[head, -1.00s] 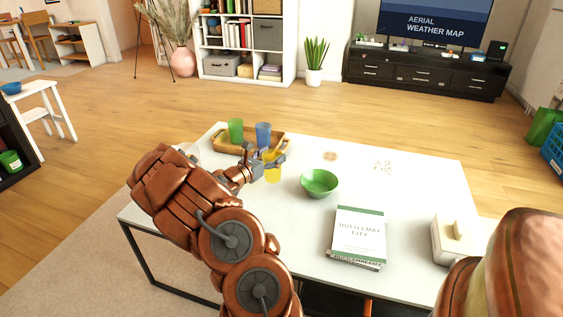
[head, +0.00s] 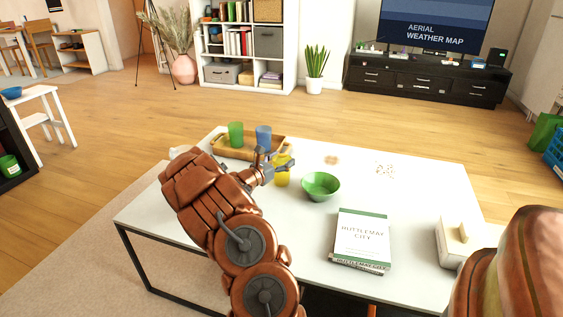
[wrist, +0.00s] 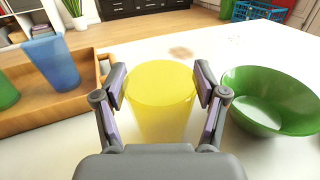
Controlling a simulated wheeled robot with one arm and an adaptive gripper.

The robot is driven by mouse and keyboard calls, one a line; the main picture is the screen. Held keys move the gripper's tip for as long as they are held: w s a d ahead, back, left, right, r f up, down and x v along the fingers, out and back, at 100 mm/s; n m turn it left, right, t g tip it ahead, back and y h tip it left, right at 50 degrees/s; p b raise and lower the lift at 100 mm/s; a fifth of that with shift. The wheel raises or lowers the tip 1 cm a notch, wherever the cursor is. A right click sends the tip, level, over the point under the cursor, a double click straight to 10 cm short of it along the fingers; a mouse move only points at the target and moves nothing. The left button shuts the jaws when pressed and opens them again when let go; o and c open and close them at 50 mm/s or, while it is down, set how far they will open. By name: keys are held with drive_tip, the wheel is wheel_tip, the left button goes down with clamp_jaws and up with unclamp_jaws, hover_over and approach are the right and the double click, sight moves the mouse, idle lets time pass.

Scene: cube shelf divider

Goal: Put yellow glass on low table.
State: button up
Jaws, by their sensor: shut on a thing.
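The yellow glass (head: 282,176) is upright over the white low table (head: 420,178), between the wooden tray and the green bowl. My gripper (head: 279,165) is shut on the yellow glass. In the wrist view the glass (wrist: 160,100) stands between both fingers of my gripper (wrist: 163,95), one on each side. Its base is partly hidden by the gripper body, so I cannot tell whether it touches the table top.
A wooden tray (head: 222,149) holds a green glass (head: 236,134) and a blue glass (head: 263,137). A green bowl (head: 320,186) sits close to the right. Books (head: 361,239) and a white box (head: 455,243) lie further right. The table's far right area is clear.

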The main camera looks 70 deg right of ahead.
drive_tip(key=shift+f, duration=0.15)
drive_tip(key=o, duration=1.7)
